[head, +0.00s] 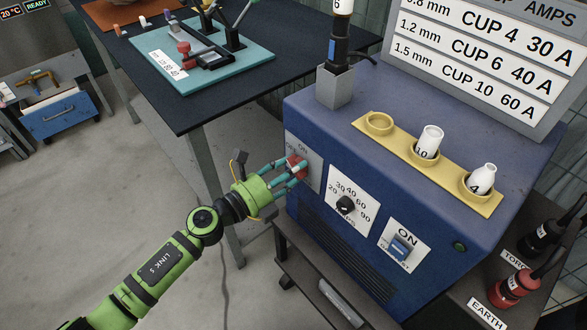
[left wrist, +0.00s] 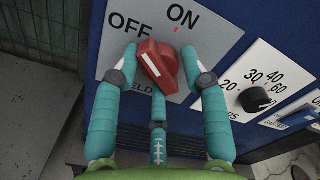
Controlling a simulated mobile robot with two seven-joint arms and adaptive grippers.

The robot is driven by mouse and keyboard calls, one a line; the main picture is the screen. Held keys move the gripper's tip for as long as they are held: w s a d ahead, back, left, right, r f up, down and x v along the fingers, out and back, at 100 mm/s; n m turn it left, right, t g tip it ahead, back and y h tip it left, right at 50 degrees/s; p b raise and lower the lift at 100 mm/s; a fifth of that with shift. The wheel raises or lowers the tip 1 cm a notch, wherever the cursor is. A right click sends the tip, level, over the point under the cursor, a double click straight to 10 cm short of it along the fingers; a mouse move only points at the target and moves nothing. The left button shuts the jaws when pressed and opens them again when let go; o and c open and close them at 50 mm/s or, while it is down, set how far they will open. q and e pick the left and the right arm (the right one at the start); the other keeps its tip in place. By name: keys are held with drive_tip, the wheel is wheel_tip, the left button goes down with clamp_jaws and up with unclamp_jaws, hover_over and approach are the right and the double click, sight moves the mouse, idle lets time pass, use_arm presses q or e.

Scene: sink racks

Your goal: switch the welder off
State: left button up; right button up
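The welder (head: 400,170) is a blue box at right centre in the head view. Its red rotary switch (left wrist: 160,66) sits on a grey plate (left wrist: 215,40) marked OFF and ON; it also shows in the head view (head: 296,166). The switch's white line slants up and left, toward OFF, with a small red mark under ON. My left gripper (head: 290,172) has its teal fingers around the switch. In the left wrist view two fingertips (left wrist: 159,54) close on its sides and the third finger is below. My right gripper is not in view.
The welder front also has a black dial (head: 346,205) and a blue rocker switch (head: 400,246). On top are a yellow cup holder (head: 456,183), a torch in a grey holder (head: 335,87) and an amps chart (head: 480,60). A dark table (head: 130,70) stands behind left. Floor at left is clear.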

use_arm(q)
drive_tip(key=shift+r, duration=0.1)
clamp_jaws()
drive_tip(key=n+p, duration=0.4)
drive_tip(key=n, duration=0.3)
drive_tip(key=shift+r, duration=0.15)
unclamp_jaws()
drive_tip(key=shift+a, duration=0.15)
drive_tip(key=p+v, duration=0.1)
drive_tip(key=v, duration=0.4)
idle(0.4)
